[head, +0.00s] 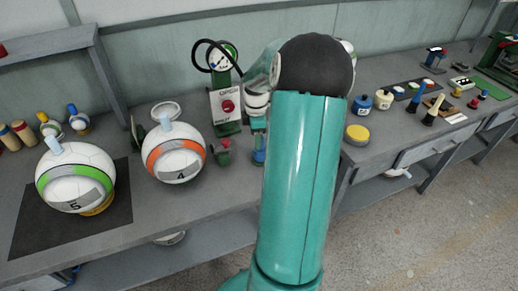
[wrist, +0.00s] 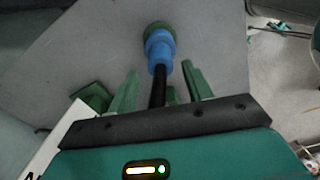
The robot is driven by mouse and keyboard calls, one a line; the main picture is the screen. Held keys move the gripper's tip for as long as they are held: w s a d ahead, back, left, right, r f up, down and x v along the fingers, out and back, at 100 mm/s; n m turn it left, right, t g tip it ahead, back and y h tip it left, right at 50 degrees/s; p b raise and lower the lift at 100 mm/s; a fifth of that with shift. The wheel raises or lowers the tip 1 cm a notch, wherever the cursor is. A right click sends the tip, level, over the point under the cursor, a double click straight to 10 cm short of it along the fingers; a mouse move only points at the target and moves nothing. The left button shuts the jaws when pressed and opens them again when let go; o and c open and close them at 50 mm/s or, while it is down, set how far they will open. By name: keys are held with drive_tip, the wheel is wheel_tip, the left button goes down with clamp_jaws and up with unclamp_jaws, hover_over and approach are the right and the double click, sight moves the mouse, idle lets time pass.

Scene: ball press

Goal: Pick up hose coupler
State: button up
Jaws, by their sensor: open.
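The hose coupler (wrist: 158,48) is blue, with a green end and a black hose (wrist: 157,90) running from it toward my wrist. In the wrist view it lies just past the fingertips, with the hose between the two green fingers. My gripper (wrist: 160,68) is open, with gaps on both sides of the hose. In the head view the blue coupler (head: 259,156) shows just below my gripper (head: 258,132), near the bench's front edge. My arm hides part of that area.
A gauge (head: 222,57) with a looped black hose tops a stand with a red button (head: 228,106). A ball marked 4 (head: 174,157) stands left of my gripper, and a ball marked 5 (head: 76,178) farther left. A yellow disc (head: 357,134) lies right of my arm.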

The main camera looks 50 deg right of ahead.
drive_tip(key=shift+s+d+f, duration=0.45)
drive_tip(key=shift+s+f, duration=0.15)
drive_tip(key=shift+f, duration=0.15)
drive_tip(key=shift+s+a+f, duration=0.1)
drive_tip(key=shift+s+a, duration=0.05)
drive_tip(key=shift+s, duration=0.15)
drive_tip(key=shift+w+a+f, duration=0.1)
drive_tip(key=shift+w+f, duration=0.1)
drive_tip(key=shift+w, duration=0.2)
drive_tip(key=shift+w+d+f, duration=0.1)
drive_tip(key=shift+d, duration=0.1)
drive_tip(key=shift+s, duration=0.35)
drive_tip(key=shift+c, duration=0.2)
drive_tip(key=shift+a+r, duration=0.1)
drive_tip(key=shift+r, duration=0.1)
drive_tip(key=c, duration=0.4)
drive_tip(key=shift+w+f, duration=0.15)
drive_tip(key=shift+w, duration=0.15)
drive_tip(key=c, duration=0.3)
drive_tip(key=shift+s, duration=0.25)
drive_tip(key=c, duration=0.3)
drive_tip(key=shift+w, duration=0.1)
drive_tip(key=shift+c, duration=0.2)
drive_tip(key=shift+r, duration=0.25)
drive_tip(key=shift+r, duration=1.3)
